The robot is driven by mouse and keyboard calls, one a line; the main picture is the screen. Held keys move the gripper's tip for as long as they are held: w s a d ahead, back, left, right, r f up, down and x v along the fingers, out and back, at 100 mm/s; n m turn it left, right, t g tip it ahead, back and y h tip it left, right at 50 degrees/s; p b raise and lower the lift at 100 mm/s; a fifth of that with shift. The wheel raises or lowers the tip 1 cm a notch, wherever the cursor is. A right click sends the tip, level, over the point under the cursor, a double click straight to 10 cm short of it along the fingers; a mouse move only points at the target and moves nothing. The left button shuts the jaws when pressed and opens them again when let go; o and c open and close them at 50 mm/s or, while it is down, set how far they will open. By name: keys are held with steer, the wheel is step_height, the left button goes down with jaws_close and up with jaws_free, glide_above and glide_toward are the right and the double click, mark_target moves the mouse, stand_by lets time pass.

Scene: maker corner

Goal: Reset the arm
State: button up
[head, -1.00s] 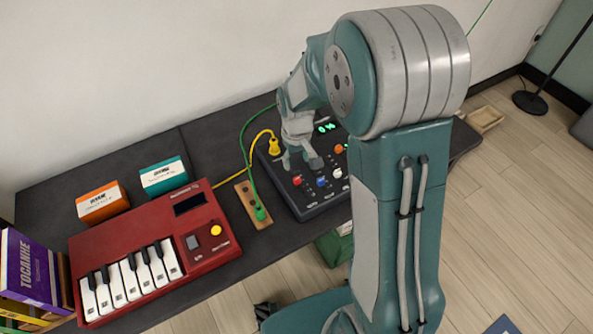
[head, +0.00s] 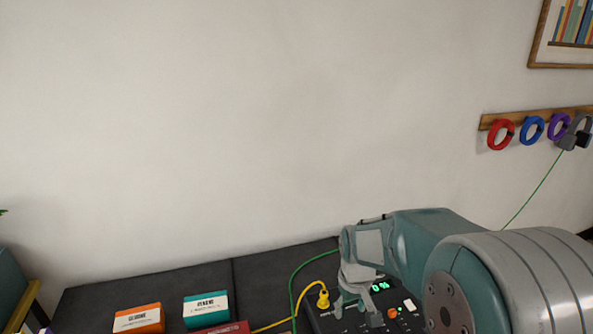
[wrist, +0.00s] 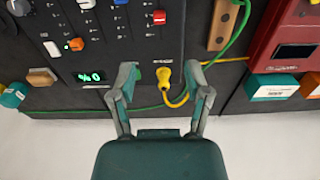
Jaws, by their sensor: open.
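My gripper (head: 352,302) is open, over the back part of a dark control box (head: 325,320) in the head view. In the wrist view its two fingers (wrist: 160,76) are spread, with nothing held. A yellow plug (wrist: 164,78) on a yellow cable shows between the fingertips, apart from them, at the box's back edge. The plug also stands left of my gripper in the head view (head: 323,299). A green-lit display (wrist: 90,77) reads 0 %. An orange knob (wrist: 76,45) and several other knobs and sliders are on the panel.
An orange box (head: 138,318) is on the dark table at left. Red and blue rings (head: 501,134) hang on the wall rail.

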steer(key=s+r+m+t, duration=0.1)
steer(key=s+r+t, duration=0.1)
steer(key=s+r, duration=0.5)
steer(key=s+d+r+m+t, duration=0.1)
steer(key=s+r+t, duration=0.2)
steer(key=s+r, duration=0.4)
steer(key=s, duration=0.5)
steer(key=shift+s+d+r+m, duration=0.15)
steer(key=shift+s+r+m, duration=0.05)
steer(key=shift+r+m, duration=0.2)
stand_by(1.9)
